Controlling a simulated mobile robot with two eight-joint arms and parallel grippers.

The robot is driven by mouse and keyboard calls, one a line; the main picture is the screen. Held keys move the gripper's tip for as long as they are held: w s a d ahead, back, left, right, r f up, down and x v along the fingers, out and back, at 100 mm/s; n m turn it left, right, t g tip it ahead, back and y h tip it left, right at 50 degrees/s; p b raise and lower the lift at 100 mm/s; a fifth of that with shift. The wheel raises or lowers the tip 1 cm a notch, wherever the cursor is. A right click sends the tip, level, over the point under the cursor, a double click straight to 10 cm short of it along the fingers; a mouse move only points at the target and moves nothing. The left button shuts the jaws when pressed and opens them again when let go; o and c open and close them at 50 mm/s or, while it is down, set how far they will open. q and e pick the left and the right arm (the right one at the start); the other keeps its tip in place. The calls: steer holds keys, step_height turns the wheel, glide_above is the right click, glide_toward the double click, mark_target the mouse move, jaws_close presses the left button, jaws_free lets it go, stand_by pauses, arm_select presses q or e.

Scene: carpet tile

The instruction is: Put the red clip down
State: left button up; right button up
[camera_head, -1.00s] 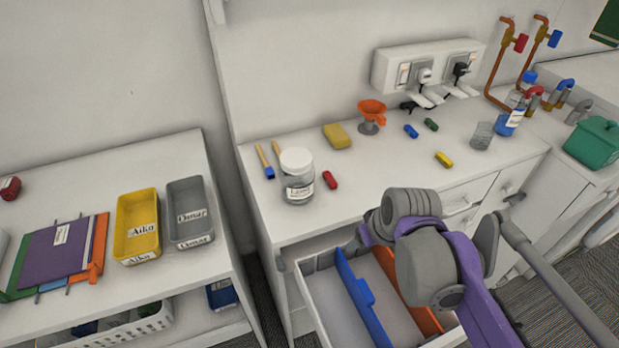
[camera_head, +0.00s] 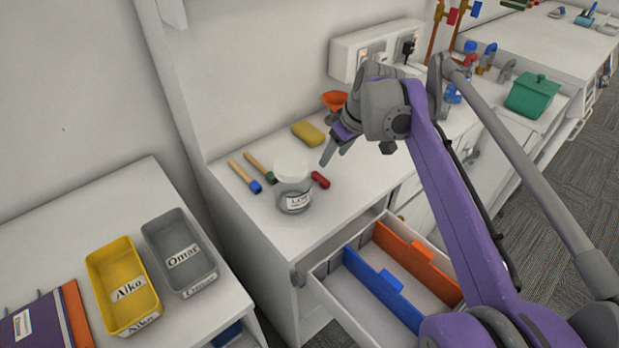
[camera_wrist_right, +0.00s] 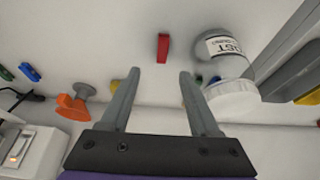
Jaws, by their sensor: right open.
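The red clip (camera_head: 320,180) lies on the white counter, just right of the labelled glass jar (camera_head: 294,194). My right gripper (camera_head: 355,156) is above the counter, beside and above the clip. In the right wrist view, the clip (camera_wrist_right: 163,47) shows beyond and roughly between the two spread fingertips (camera_wrist_right: 159,74), with nothing held between them. The jar (camera_wrist_right: 231,62) is right of the fingers there. My left gripper is out of view.
Below the counter, a drawer (camera_head: 337,306) stands open with blue and orange dividers. Yellow (camera_head: 117,288) and grey (camera_head: 165,232) trays stand on the left bench.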

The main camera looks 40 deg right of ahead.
mark_target(321, 178)
steer(key=x, duration=0.4)
steer(key=shift+s, duration=0.25)
steer(key=shift+b+x, duration=0.5)
steer(key=shift+x, duration=2.55)
steer(key=shift+a, duration=0.25)
jaws_close()
